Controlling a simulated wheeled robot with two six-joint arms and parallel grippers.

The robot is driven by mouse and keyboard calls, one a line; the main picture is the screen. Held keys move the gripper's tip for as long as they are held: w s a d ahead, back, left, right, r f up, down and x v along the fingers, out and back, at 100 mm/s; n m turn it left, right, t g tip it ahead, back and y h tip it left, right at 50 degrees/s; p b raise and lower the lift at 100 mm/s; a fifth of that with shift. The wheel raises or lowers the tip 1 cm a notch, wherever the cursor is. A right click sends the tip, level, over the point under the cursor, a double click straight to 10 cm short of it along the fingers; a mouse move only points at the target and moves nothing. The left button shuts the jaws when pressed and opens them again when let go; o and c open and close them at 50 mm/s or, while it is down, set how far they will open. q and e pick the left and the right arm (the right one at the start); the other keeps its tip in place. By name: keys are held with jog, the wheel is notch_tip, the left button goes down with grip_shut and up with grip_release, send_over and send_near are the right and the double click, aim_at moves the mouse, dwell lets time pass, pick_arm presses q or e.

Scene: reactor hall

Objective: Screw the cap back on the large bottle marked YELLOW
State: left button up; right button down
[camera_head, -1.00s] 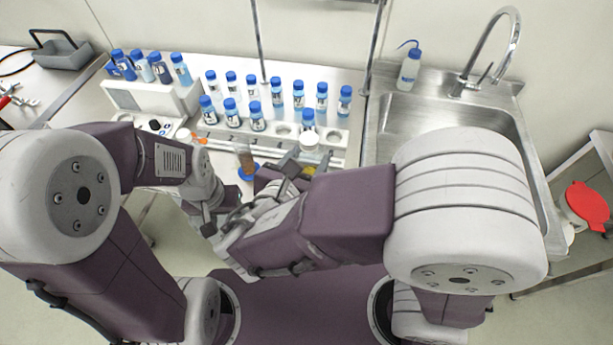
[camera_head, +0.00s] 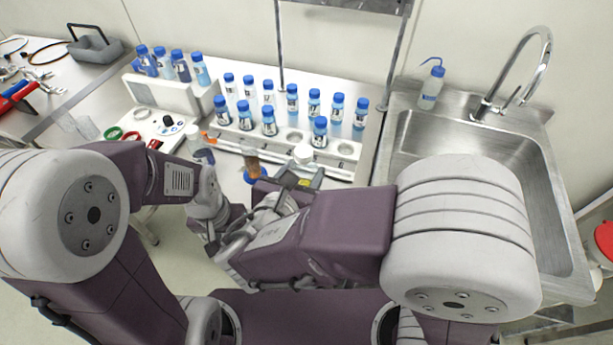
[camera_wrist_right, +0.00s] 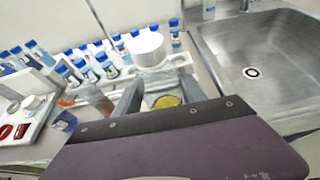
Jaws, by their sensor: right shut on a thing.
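A white cap (camera_head: 303,153) shows just beyond my right gripper (camera_head: 298,176). In the right wrist view the white cap (camera_wrist_right: 147,47) is at the top of a clear, greyish bottle (camera_wrist_right: 152,76) between the two fingers. Something yellow (camera_wrist_right: 165,101) shows low between the fingers, apparently the bottle's contents. My right gripper (camera_wrist_right: 158,90) is shut on this bottle. No marking is readable, and I cannot tell whether the cap is seated or threaded. My left gripper (camera_head: 215,235) is low at the left, partly hidden by my right arm, away from the bottle; its fingers are unclear.
Several blue-capped bottles stand in a white rack (camera_head: 345,150) behind. Rings lie at the left.

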jog(key=w+f, duration=0.5)
jog(key=w, duration=0.3)
jog(key=shift+w+d+b, duration=0.15)
jog(key=shift+d+b, duration=0.15)
jog(key=shift+b, duration=0.05)
jog(key=shift+f+b, duration=0.4)
jog(key=shift+f, duration=1.6)
